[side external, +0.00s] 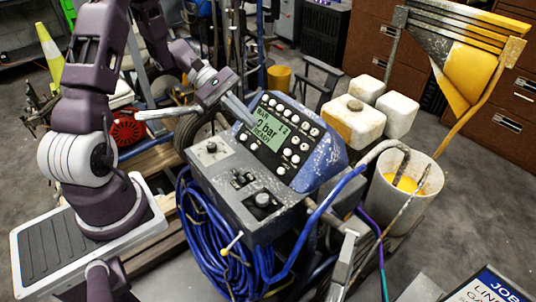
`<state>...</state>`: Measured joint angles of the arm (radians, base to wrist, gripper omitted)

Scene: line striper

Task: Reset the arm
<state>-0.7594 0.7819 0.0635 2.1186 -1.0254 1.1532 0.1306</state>
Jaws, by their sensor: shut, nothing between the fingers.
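My gripper (248,119) is in the upper middle of the side external view. Its fingers are shut and hold nothing. They point down and right toward the line striper's control panel (279,136), overlapping its left edge in the picture; I cannot tell whether they touch it. The panel has a green display with "0 bar" and "READY" legible, and several round white buttons. Below it, a grey box (238,190) carries knobs and switches.
A coil of blue hose (208,245) hangs at the machine's front. A white bucket (405,195) with yellow paint stands right, near white containers (357,115) and a yellow-and-grey panel (470,65). A red engine (128,128) and traffic cone (50,55) are left. Open floor lies far right.

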